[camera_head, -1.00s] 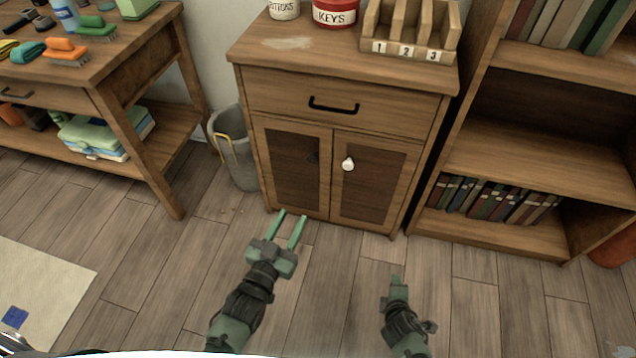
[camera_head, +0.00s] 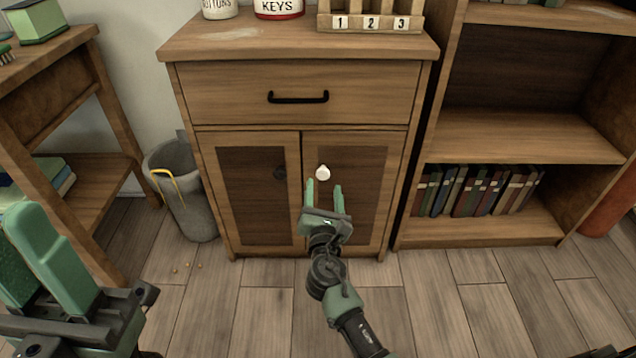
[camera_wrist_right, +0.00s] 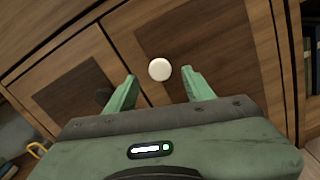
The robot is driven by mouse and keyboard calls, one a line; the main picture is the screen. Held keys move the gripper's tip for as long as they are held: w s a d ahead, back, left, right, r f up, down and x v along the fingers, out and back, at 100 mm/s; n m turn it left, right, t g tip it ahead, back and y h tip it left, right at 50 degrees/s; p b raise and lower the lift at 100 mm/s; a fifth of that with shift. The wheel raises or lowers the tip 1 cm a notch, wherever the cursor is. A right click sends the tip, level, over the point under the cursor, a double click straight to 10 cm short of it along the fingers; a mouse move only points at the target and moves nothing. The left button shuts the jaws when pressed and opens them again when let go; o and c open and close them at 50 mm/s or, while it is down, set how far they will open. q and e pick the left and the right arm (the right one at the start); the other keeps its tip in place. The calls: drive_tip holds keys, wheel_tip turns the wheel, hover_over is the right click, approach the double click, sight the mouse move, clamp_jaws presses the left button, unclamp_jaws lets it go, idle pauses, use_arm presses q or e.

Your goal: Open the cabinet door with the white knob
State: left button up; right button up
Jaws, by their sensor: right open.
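The white knob (camera_head: 323,172) is on the right-hand door (camera_head: 362,190) of the wooden cabinet, near that door's left edge. The door is closed, flush with the left door (camera_head: 245,190), which has a dark knob (camera_head: 280,172). My right gripper (camera_head: 324,190) is open and empty, its fingers pointing at the door just below the white knob. In the right wrist view the knob (camera_wrist_right: 160,69) shows between and beyond the two fingertips (camera_wrist_right: 160,85); no contact is visible. My left gripper (camera_head: 45,255) is large at the lower left, away from the cabinet; its two fingers look close together.
A drawer with a black handle (camera_head: 298,97) is above the doors. A grey bin (camera_head: 182,190) stands left of the cabinet. A bookshelf (camera_head: 490,230) with books (camera_head: 475,190) adjoins on the right. A wooden table (camera_head: 85,75) is at left. Floor in front is mostly clear.

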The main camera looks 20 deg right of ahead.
sight(323, 176)
drive_tip(key=b+x, duration=0.1)
drive_tip(key=x, duration=0.4)
drive_tip(key=shift+w, duration=0.1)
clamp_jaws()
drive_tip(key=shift+f, duration=0.1)
idle(1.2)
